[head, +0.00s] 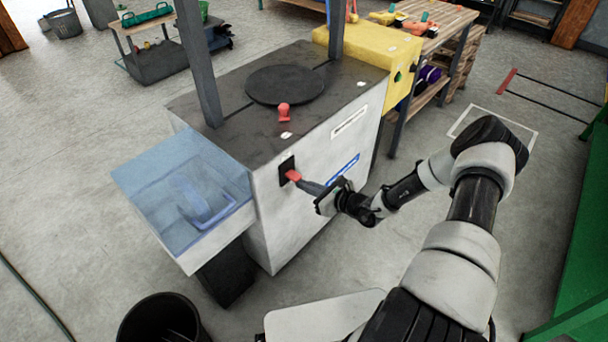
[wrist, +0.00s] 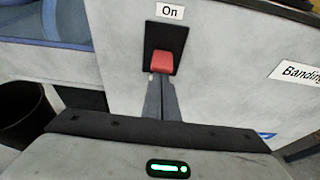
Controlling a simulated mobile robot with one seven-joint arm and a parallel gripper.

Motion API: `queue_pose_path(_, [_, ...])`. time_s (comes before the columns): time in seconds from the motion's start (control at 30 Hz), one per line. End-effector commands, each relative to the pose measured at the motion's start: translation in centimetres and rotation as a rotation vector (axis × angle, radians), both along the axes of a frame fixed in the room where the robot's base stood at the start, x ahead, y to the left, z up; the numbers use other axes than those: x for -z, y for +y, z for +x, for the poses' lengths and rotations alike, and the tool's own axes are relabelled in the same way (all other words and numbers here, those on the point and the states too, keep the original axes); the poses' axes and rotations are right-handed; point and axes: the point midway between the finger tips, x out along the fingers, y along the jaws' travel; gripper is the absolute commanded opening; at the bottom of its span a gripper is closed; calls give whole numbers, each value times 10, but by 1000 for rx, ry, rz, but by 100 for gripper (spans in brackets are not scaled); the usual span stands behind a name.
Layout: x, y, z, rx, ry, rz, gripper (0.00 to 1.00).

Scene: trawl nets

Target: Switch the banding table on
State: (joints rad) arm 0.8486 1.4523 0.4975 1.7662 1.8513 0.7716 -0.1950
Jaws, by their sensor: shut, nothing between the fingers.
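The banding table (head: 318,165) is a grey cabinet with a dark top. On its front is a red rocker switch (head: 292,175) in a black plate. In the wrist view the red switch (wrist: 163,62) sits below a label (wrist: 170,11) reading "On". My gripper (head: 302,184) is shut and empty, its fingertips at the switch from the front right. In the wrist view the fingertips (wrist: 162,80) are just under the red part and overlap its lower edge. I cannot tell whether they touch it or which way the switch is set.
A blue, see-through bin (head: 135,180) juts from the table's left side. A black bucket (head: 150,310) stands on the floor in front. A red knob (head: 284,112) and a round dark plate (head: 285,84) are on the tabletop. A yellow box (head: 400,60) stands behind.

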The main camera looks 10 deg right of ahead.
Motion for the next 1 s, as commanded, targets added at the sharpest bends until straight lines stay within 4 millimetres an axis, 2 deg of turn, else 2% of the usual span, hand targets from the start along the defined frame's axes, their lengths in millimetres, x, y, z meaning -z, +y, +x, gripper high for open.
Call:
queue_pose_path(0.03, [-17,2,0,-5,35,-28,0])
queue_pose_path(0.33, [-27,2,1,-5,228,-171,0])
queue_pose_path(0.37, [-19,0,-1,-1,226,-164,0])
queue_pose_path(0.57, [-19,0,0,1,222,-160,0])
queue_pose_path(1.0, [-36,0,0,-1,220,-160,0])
